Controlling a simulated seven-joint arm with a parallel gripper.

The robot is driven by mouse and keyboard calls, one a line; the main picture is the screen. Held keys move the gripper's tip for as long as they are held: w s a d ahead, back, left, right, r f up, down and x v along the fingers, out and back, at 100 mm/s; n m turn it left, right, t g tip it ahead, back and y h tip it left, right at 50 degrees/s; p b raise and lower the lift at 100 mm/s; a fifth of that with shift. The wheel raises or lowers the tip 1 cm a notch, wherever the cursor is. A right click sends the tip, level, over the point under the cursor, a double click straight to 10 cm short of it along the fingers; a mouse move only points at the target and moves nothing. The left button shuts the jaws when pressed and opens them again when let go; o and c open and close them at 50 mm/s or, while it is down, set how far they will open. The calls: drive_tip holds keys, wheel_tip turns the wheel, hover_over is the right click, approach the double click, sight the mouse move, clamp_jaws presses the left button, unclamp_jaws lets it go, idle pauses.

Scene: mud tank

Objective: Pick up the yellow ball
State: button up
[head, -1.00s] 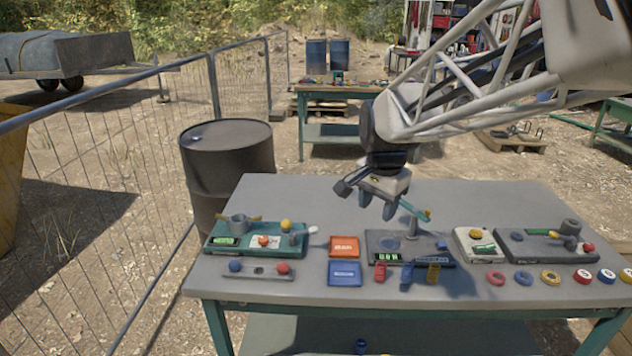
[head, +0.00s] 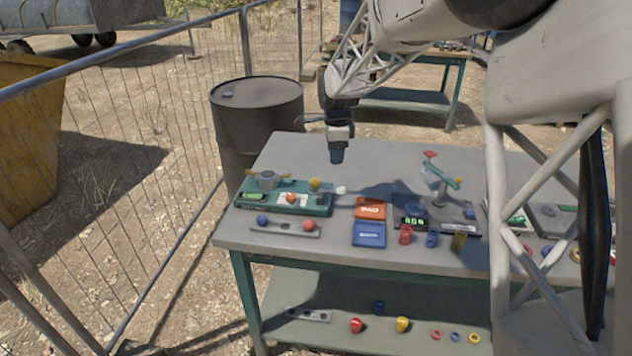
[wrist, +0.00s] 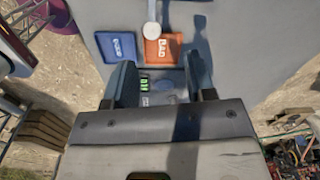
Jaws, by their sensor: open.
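A small yellow ball (head: 314,184) sits on the green device (head: 318,207) at the left of the table, beside a grey cup (head: 267,180). My gripper (head: 338,160) points down above the table, to the right of the ball and higher, apart from it. In the wrist view my gripper (wrist: 160,84) has its two fingers wide apart with nothing held between them. I do not make out the yellow ball in the wrist view. A second yellow rounded thing (head: 402,324) is on the lower shelf; I cannot tell if it is a ball.
A light rod end (head: 341,190) sticks out right of the green device. A strip with blue and red balls (head: 285,226) lies in front. A barrel (head: 257,125) stands behind the table's left end.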

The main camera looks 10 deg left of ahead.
sight(314, 180)
drive_tip(key=w+a+f+m, duration=0.1)
drive_tip(key=a+f, duration=0.1)
drive_tip(key=w+a+f, duration=0.2)
drive_tip(key=a, duration=0.1)
drive_tip(key=w+a+f+m, duration=0.1)
drive_tip(key=w+a+f, duration=0.1)
drive_tip(key=shift+w+a+f+m, duration=0.15)
drive_tip(key=shift+w+f+m, duration=0.1)
drive_tip(key=shift+m, duration=0.05)
drive_tip(key=shift+f, duration=1.3)
drive_tip(key=shift+s+d+f, duration=0.1)
drive_tip(key=shift+f, duration=1.2)
drive_tip(key=shift+s+d+f, duration=0.1)
drive_tip(key=shift+f, duration=1.2)
drive_tip(key=c, duration=0.8)
drive_tip(key=shift+o, duration=0.2)
